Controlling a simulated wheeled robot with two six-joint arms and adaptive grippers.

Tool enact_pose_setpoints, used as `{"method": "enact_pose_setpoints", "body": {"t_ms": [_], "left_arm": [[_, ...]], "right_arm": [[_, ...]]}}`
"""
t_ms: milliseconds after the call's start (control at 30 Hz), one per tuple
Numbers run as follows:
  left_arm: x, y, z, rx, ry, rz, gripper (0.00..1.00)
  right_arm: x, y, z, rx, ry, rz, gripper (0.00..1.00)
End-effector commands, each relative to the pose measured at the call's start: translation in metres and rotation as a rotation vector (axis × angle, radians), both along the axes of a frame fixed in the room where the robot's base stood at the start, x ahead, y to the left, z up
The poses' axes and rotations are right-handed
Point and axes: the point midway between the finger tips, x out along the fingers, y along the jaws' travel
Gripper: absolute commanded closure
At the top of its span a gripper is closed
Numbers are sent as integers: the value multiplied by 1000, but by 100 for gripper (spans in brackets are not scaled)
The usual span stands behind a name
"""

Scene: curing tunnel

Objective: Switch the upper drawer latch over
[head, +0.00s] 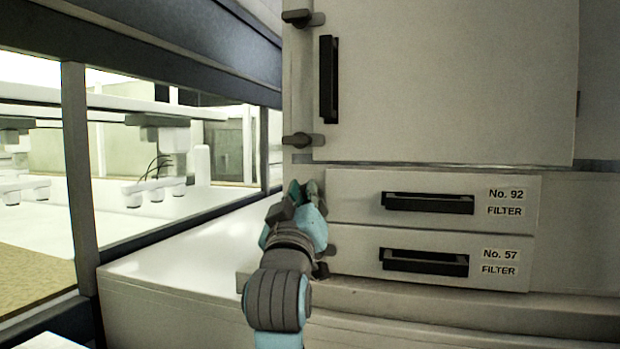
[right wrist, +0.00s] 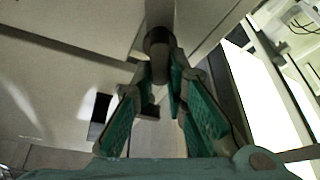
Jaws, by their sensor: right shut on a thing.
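The upper drawer (head: 350,196), labelled No. 92 FILTER, is closed, with a black bar handle (head: 428,203). Its latch is at the drawer's left edge, hidden behind my right gripper (head: 308,192) in the head view. In the right wrist view the dark rounded latch (right wrist: 158,42) shows at the fingertips of my right gripper (right wrist: 164,75), whose green-padded fingers are closed on it. Which way the latch is turned is hard to tell. My left gripper is not in view.
The lower drawer (head: 350,250), No. 57 FILTER, is closed just below. A large cabinet door (head: 450,80) with a black handle (head: 328,80) and two latches (head: 303,18) (head: 303,140) is above. A window frame (head: 80,150) and a pale ledge (head: 180,255) lie to the left.

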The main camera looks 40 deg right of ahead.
Motion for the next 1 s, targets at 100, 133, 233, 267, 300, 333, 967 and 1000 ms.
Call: {"method": "enact_pose_setpoints", "body": {"t_ms": [100, 133, 233, 267, 300, 333, 967, 1000], "left_arm": [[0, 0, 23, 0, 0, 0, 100], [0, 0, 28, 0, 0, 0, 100], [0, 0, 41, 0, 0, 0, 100], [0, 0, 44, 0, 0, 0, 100], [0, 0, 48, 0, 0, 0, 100], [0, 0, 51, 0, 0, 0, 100], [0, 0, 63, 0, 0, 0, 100], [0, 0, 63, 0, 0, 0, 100]], "right_arm": [[2, 0, 4, -58, 99, -1, 100], [2, 0, 4, -75, 121, 0, 100], [2, 0, 4, -130, 200, -2, 100], [2, 0, 3, -145, 224, -1, 100], [2, 0, 3, -167, 255, -2, 100], [2, 0, 3, -184, 277, -2, 100], [3, 1, -3, -514, 740, -9, 100], [3, 1, -3, -530, 762, -9, 100]]}}
